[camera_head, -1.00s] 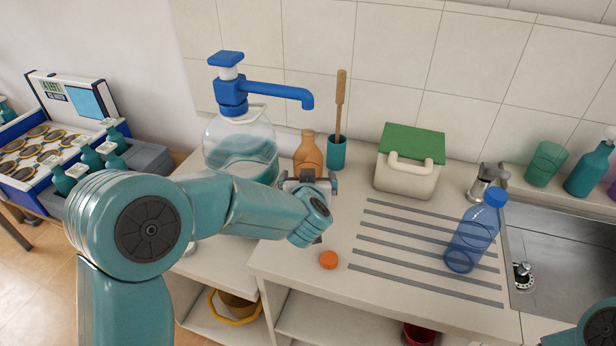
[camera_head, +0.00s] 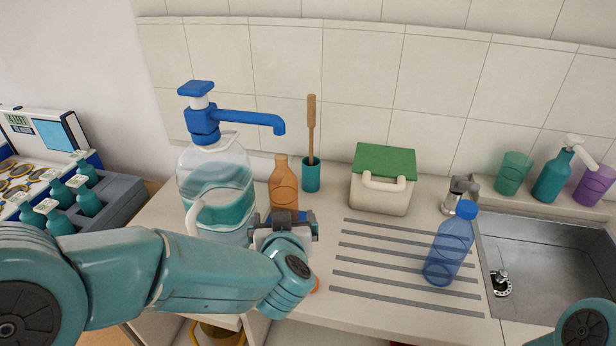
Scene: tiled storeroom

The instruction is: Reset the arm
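My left arm comes in from the left, and its gripper (camera_head: 285,222) is over the counter, in front of the orange bottle (camera_head: 284,180). The gripper points away from the camera. Its wrist hides the fingertips, so I cannot tell whether it is open or shut, or whether it touches the bottle. The bottle stands upright with its lower part hidden. Part of my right arm (camera_head: 588,325) shows at the lower right corner; its gripper is out of view.
A water jug (camera_head: 215,180) with a blue pump stands close left of the gripper. A teal cup (camera_head: 311,176) holds a wooden-handled tool. A green-lidded box (camera_head: 383,180), a blue bottle (camera_head: 450,245) and a sink (camera_head: 550,260) lie to the right. The ridged counter area is mostly clear.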

